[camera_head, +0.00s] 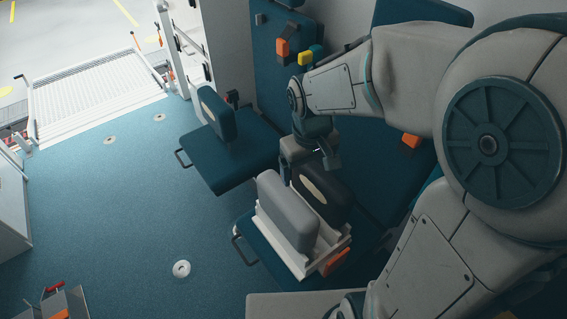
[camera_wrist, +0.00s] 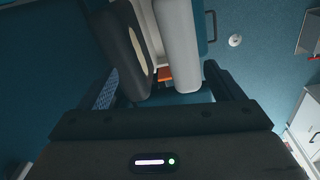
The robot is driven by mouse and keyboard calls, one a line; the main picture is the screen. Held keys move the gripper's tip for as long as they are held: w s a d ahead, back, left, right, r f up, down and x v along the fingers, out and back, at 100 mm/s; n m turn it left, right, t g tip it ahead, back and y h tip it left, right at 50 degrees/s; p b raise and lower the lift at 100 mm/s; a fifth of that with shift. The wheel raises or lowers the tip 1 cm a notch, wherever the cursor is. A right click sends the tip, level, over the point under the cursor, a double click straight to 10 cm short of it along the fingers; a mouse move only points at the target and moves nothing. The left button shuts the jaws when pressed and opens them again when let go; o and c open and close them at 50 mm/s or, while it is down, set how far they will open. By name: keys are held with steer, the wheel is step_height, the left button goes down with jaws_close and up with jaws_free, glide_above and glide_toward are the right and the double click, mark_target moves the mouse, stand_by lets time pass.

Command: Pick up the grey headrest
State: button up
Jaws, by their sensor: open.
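The grey headrest (camera_head: 287,212) stands upright in a white rack (camera_head: 296,263) on the near blue seat. A black headrest (camera_head: 327,197) with a beige oval patch stands beside it, to its right. My gripper (camera_head: 308,172) is above and behind the pair, with its jaws open and empty. In the wrist view the grey headrest (camera_wrist: 178,45) and the black headrest (camera_wrist: 124,45) both lie ahead, between the two spread fingers (camera_wrist: 160,75). The grey one is nearer the right finger. The lower part of the grey headrest is hidden by the rack in the head view.
Another blue seat (camera_head: 231,155) with a blue headrest-like pad (camera_head: 217,113) stands behind to the left. An orange buckle (camera_head: 337,262) sits by the rack. Blue floor (camera_head: 120,210) is open to the left, with a ramp (camera_head: 95,95) beyond. My arm covers the right side.

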steer(key=n+g+b, duration=0.1)
steer(key=n, duration=0.1)
glide_toward(286, 204)
steer(key=w, duration=0.1)
steer(key=f, duration=0.1)
steer(key=w, duration=0.1)
steer(key=shift+w+d+f, duration=0.15)
steer(key=shift+w+d, duration=0.1)
steer(key=shift+w, duration=0.05)
step_height(286, 204, down, 14)
steer(key=shift+r+b, duration=0.15)
steer(key=shift+b, duration=1)
steer(key=c, duration=1.5)
steer(key=shift+r, duration=0.1)
steer(key=shift+w+r, duration=0.1)
step_height(286, 204, up, 18)
steer(key=p, duration=0.3)
